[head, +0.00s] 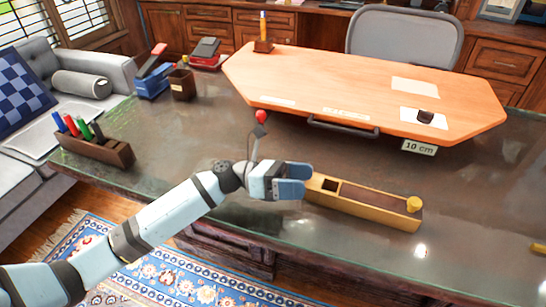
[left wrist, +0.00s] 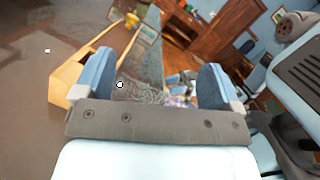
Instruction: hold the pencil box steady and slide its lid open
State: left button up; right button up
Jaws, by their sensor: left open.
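The pencil box (head: 365,207) is a long, narrow light-wood box lying on the dark desk. Its dark brown lid (head: 372,197) has a yellow knob (head: 413,204) at the right end. A small dark square gap shows near the box's left end. My left gripper (head: 304,180), with blue fingers, is at that left end, open. In the left wrist view the gripper (left wrist: 158,68) has nothing clear between its fingers. The box (left wrist: 68,75) shows there beside and behind the left finger; I cannot tell whether they touch. My right gripper is not in view.
A marker holder (head: 95,148) is at left. A red-tipped item (head: 261,117) rises behind my gripper.

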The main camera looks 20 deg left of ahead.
aim_at(316, 181)
pick_arm(q)
jog(key=w+a+m+g+y, duration=0.1)
jog(key=w+a+m+y, duration=0.1)
jog(key=w+a+f+m+g+y, duration=0.1)
jog(key=w+a+m+y, duration=0.1)
jog(key=a, duration=0.1)
jog(key=w+a+f+m+y, duration=0.1)
jog(key=w+a+m+y, duration=0.1)
jog(key=shift+w+a+f+g, duration=0.15)
jog(key=shift+w+a+g, duration=0.15)
jog(key=shift+w+g, duration=0.1)
jog(key=shift+w+f+m, duration=0.1)
jog(key=shift+f+m, duration=0.05)
jog(key=shift+m, duration=0.15)
jog(key=x, duration=1.1)
jog(key=shift+d+f, duration=0.2)
jog(key=shift+f, duration=0.05)
jog(key=c, duration=1.2)
